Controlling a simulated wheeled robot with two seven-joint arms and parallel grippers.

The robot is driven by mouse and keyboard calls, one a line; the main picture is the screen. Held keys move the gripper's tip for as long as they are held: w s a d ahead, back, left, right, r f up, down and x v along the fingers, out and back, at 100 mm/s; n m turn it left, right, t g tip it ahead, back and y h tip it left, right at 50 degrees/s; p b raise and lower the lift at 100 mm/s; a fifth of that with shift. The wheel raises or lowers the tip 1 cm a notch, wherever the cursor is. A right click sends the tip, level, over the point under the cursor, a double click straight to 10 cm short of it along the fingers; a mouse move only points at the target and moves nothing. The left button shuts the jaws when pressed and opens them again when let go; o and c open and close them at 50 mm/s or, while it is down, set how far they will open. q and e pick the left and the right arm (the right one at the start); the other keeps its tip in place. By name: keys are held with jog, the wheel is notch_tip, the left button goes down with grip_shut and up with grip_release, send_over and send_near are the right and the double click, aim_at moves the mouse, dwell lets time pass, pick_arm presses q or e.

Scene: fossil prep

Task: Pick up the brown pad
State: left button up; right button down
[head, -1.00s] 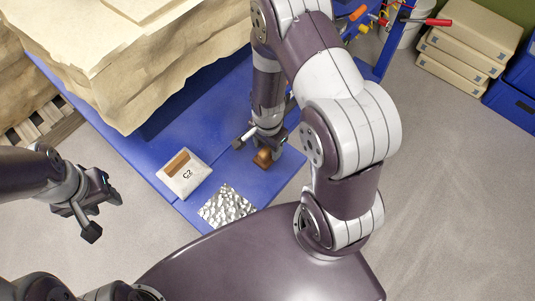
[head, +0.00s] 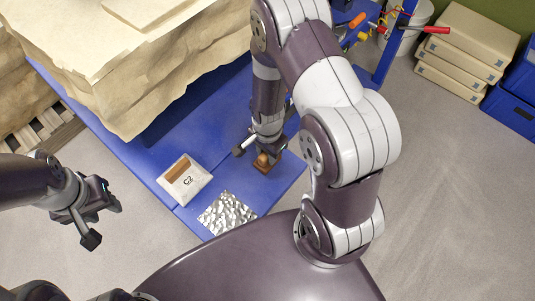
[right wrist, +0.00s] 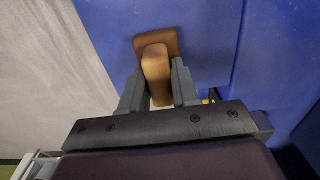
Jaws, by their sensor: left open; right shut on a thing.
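The brown pad (head: 266,165) is on the blue surface near its front right edge in the head view. In the right wrist view the brown pad (right wrist: 171,43) shows a dark brown base, with a lighter tan upright part in front of it. My right gripper (head: 262,152) is above it. In the right wrist view my right gripper (right wrist: 159,88) has its fingers shut on both sides of the tan part. I cannot tell whether the base touches the surface. My left gripper (head: 101,217) is open and empty, off the surface's left side.
A white packet marked C2 (head: 195,189) and a crinkled foil sheet (head: 227,212) lie left of the pad. A large paper-coloured wrapped block (head: 140,75) stands behind them. Tan boxes (head: 462,50) and a blue crate (head: 510,107) are at the far right.

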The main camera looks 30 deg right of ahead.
jog(key=r, duration=0.1)
jog(key=s+r, duration=0.1)
jog(key=r, duration=0.1)
jog(key=shift+r+p, duration=0.15)
jog(key=shift+p, duration=0.25)
jog(key=s+r+p, duration=0.1)
jog(key=s+r, duration=0.2)
jog(key=s, duration=0.2)
jog(key=s+a+r+p, duration=0.1)
jog(key=s+r, duration=0.2)
jog(key=s, duration=0.2)
jog(key=shift+s, duration=0.35)
